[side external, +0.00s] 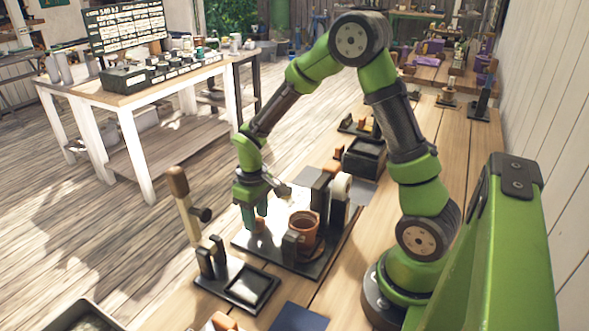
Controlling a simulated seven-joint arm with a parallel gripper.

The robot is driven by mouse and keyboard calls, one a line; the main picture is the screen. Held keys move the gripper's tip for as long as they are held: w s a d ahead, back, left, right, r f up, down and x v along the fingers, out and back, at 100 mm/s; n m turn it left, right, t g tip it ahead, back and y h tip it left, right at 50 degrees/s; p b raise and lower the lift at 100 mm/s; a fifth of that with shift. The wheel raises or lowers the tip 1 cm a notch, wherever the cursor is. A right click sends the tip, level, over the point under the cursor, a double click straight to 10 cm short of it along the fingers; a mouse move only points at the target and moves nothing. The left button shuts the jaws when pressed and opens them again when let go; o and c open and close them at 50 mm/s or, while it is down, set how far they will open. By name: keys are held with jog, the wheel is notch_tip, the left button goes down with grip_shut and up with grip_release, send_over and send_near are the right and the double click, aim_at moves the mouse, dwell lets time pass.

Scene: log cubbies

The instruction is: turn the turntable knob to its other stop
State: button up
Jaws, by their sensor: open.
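My gripper (254,218) points down over the left part of a black base board (328,256) on the bench. Its green fingers are apart. A small tan-orange piece (258,227) sits low right by the fingertips, and it may be the turntable knob. I cannot tell whether the fingers touch it or stand around it. A brown pot (303,230) stands upright on the same board, right of my gripper. The turntable under the pot is not clearly visible. The knob's stops are too small to tell.
Dark upright blocks (320,192) and a white roll (341,188) stand behind the pot. In front is a black stand (236,284) near a wooden-handled upright piece (183,200). A dark box (364,160) is farther back. A blue mat (298,318) lies at the front.

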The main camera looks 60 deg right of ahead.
jog(key=shift+r, duration=3.5)
jog(key=shift+r, duration=0.1)
